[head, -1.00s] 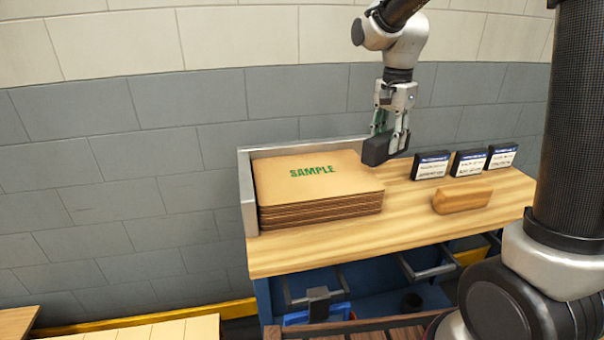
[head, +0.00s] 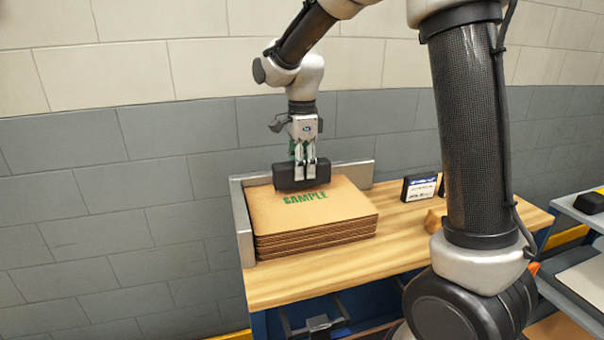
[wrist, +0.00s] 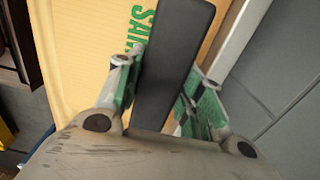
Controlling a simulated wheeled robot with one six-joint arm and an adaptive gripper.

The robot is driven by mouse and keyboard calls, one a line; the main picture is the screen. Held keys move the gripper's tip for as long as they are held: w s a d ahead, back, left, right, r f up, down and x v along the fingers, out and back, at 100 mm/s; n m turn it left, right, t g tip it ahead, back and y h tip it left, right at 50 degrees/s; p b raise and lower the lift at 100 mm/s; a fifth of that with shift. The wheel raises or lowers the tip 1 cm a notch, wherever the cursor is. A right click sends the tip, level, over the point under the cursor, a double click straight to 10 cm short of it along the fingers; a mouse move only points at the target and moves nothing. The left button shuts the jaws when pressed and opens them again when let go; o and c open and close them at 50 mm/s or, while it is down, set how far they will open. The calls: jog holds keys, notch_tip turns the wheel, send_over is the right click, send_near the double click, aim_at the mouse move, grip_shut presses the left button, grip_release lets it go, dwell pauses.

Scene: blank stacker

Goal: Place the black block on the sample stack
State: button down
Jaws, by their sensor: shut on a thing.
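The sample stack (head: 310,215) is a pile of flat brown cardboard sheets with green "SAMPLE" lettering on top, at the left of the wooden table. My gripper (head: 305,175) is shut on the black block (head: 287,176), gripping it across its narrow width. The block is over the back part of the stack; I cannot tell whether it touches the top sheet. In the wrist view the black block (wrist: 172,62) lies between the green-padded fingers, with the stack's top (wrist: 88,50) beneath and part of the lettering hidden.
A grey metal corner guard (head: 243,222) borders the stack at the left and back. A dark box with a white label (head: 420,188) and a partly hidden tan block (head: 433,221) stand to the right on the wooden table (head: 350,262). A grey shelf (head: 585,215) is at far right.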

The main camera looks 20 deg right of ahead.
jog(key=shift+f, duration=0.95)
jog(key=c, duration=0.9)
grip_release()
jog(key=shift+f, duration=0.15)
notch_tip(320, 180, up, 11)
jog(key=shift+r, duration=0.2)
jog(key=shift+d+r, duration=0.15)
jog(key=shift+r, duration=0.35)
jog(key=s+d+r+n+t, duration=0.2)
jog(key=s+d+n, duration=0.55)
jog(key=s, duration=0.35)
jog(key=shift+s+d+f+n+t, duration=0.4)
jog(key=shift+s+d+f+n, duration=0.65)
jog(key=shift+s+n, duration=1.1)
jog(key=shift+s+d+f+n+t, duration=0.5)
jog(key=shift+s+d+n, duration=0.85)
jog(key=shift+s, duration=1.55)
jog(key=shift+s+d+f+n+t, duration=0.3)
jog(key=shift+s+d+f+n, duration=0.8)
jog(key=shift+s+n, duration=1.05)
